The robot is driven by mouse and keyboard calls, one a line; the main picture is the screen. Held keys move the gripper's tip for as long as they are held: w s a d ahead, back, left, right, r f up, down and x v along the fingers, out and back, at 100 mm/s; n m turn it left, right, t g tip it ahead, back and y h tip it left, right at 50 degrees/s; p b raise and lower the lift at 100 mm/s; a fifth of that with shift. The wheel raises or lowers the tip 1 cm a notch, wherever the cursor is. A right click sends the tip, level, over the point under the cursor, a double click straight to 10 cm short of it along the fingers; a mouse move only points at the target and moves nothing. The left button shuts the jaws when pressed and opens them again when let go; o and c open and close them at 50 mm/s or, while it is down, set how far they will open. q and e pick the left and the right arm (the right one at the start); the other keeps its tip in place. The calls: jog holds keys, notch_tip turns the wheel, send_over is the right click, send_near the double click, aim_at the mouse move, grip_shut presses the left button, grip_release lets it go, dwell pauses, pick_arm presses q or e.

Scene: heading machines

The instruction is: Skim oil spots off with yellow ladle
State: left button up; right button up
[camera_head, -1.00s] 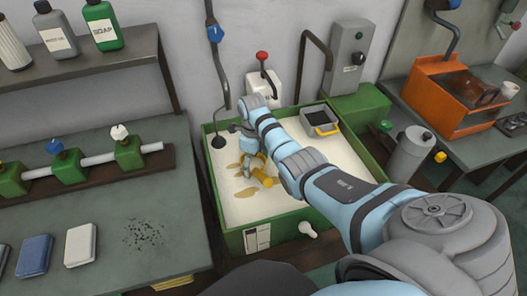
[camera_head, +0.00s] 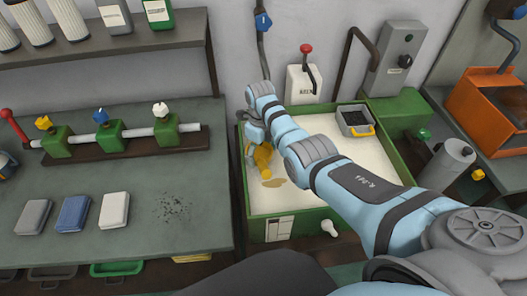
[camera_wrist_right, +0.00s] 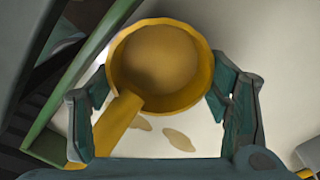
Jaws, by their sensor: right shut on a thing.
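My right gripper (camera_head: 256,140) reaches into the left part of the green-walled tank (camera_head: 285,208), which is full of pale liquid. It is shut on the yellow ladle (camera_head: 262,158). In the right wrist view the ladle (camera_wrist_right: 122,112) shows its round bowl between the two fingers of my right gripper (camera_wrist_right: 165,115), with a brownish content or inside. Two spots show in the right wrist view, a larger one (camera_wrist_right: 179,139) and a smaller one (camera_wrist_right: 141,123). My left gripper is not in view.
A grey bin with a yellow handle (camera_head: 355,121) sits at the tank's back right corner. A bench (camera_head: 120,235) with valves (camera_head: 108,134) and several blocks stands on the left. A grey canister (camera_head: 452,162) stands right of the tank. The tank's right part is open liquid.

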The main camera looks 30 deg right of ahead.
notch_tip(320, 180, up, 7)
jog(key=p, duration=0.7)
jog(key=shift+r, duration=1.4)
